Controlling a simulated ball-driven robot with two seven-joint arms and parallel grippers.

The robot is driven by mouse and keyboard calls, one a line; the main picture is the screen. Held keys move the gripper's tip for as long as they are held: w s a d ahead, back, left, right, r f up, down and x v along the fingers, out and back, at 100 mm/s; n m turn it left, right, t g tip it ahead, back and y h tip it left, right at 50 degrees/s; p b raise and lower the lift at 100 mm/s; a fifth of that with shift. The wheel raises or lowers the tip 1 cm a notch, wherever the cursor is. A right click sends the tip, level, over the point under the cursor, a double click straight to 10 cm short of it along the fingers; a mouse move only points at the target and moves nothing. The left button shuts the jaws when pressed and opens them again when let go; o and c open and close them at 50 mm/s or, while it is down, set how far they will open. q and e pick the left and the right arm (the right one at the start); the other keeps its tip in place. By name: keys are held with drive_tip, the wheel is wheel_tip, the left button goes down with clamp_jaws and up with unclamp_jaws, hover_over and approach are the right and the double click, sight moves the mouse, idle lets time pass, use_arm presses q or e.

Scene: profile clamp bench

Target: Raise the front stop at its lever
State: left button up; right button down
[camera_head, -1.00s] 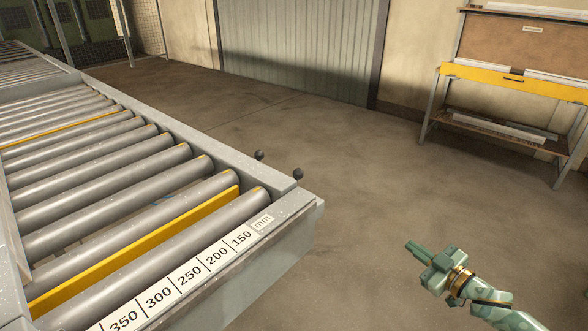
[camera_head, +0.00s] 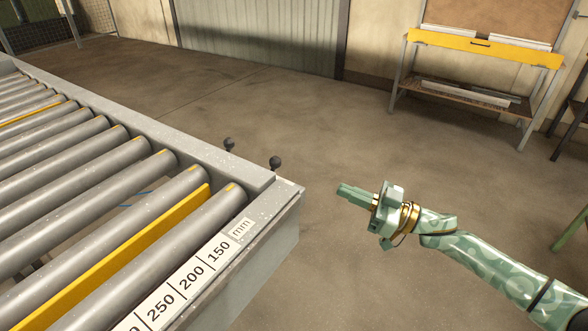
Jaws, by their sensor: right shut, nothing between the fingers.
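The near yellow stop bar (camera_head: 118,262) lies between two grey rollers at the front end of the roller bench. Two levers with dark ball knobs stick out past the bench's right side rail. One knob (camera_head: 275,162) is near the front corner, the other knob (camera_head: 229,143) a little farther back. I cannot tell which knob belongs to which stop. My right gripper (camera_head: 344,192) is shut and empty, over the floor to the right of the nearer knob and apart from it. Its fingers point left towards the bench. My left gripper is not in view.
A second yellow bar (camera_head: 34,113) lies farther back among the rollers. A millimetre scale (camera_head: 192,278) runs along the bench's front edge. A shelf rack with a yellow beam (camera_head: 485,48) stands at the back right wall. The floor (camera_head: 330,125) between is clear.

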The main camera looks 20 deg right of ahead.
drive_tip(key=b+x, duration=0.2)
drive_tip(key=x, duration=1.1)
drive_tip(key=shift+a, duration=0.1)
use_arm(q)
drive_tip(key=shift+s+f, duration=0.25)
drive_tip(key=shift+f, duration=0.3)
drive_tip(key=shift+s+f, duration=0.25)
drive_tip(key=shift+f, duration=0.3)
